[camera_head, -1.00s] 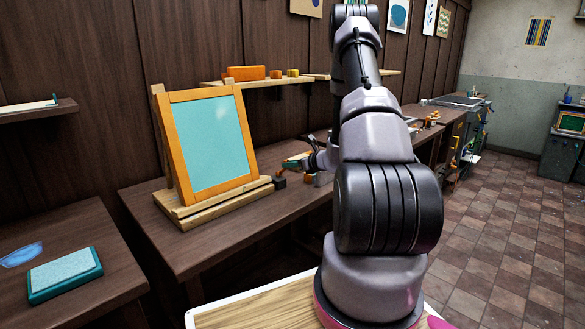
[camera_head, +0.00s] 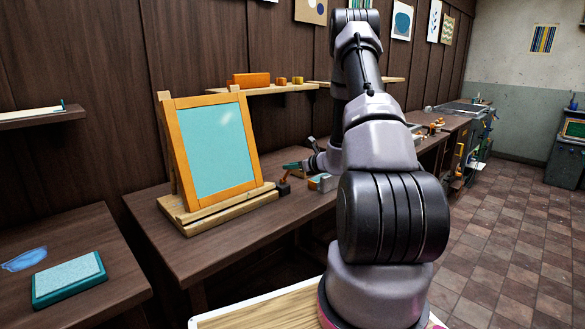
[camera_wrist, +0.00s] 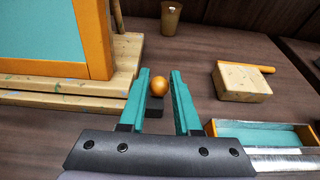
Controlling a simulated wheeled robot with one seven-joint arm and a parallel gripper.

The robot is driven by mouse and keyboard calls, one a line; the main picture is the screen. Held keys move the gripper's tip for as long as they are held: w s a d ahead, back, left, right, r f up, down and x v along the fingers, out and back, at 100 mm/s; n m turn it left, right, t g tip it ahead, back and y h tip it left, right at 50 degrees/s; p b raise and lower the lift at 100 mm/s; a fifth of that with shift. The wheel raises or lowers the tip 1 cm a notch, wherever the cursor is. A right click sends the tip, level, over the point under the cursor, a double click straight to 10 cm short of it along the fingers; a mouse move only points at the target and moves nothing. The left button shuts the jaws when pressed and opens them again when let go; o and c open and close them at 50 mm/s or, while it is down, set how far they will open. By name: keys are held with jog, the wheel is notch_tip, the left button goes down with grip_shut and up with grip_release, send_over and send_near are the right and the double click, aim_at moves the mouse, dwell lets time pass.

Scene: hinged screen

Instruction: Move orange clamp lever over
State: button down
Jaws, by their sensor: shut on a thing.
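The orange clamp lever (camera_head: 287,177) rises from a small black base (camera_head: 284,189) on the bench, just right of the easel. In the wrist view its round orange knob (camera_wrist: 159,87) sits between the teal fingers, with the black base (camera_wrist: 154,108) below. My gripper (camera_wrist: 159,80) is shut on the lever near the knob. In the head view my gripper (camera_head: 292,166) is small and partly hidden by my arm. The lever's shaft is largely hidden under the knob in the wrist view.
A teal screen in an orange frame (camera_head: 181,152) stands on a wooden easel base (camera_head: 222,212) left of the clamp.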

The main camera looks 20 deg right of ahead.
jog(key=c, duration=1.6)
grip_release()
jog(key=shift+w+r, duration=0.1)
jog(key=shift+w, duration=0.05)
jog(key=shift+w+a+r, duration=0.15)
jog(key=shift+w+r, duration=0.05)
jog(key=shift+w, duration=0.25)
jog(key=shift+w+a+r, duration=0.15)
jog(key=shift+w, duration=0.25)
jog(key=shift+w, duration=0.1)
jog(key=shift+w+a+r, duration=0.15)
jog(key=shift+w, duration=0.2)
jog(key=shift+w+a+r, duration=0.15)
jog(key=shift+w, duration=0.2)
jog(key=c, duration=1.1)
grip_release()
jog(key=v, duration=1)
jog(key=shift+s+d+r, duration=0.1)
jog(key=shift+s+r, duration=0.1)
jog(key=shift+s, duration=0.15)
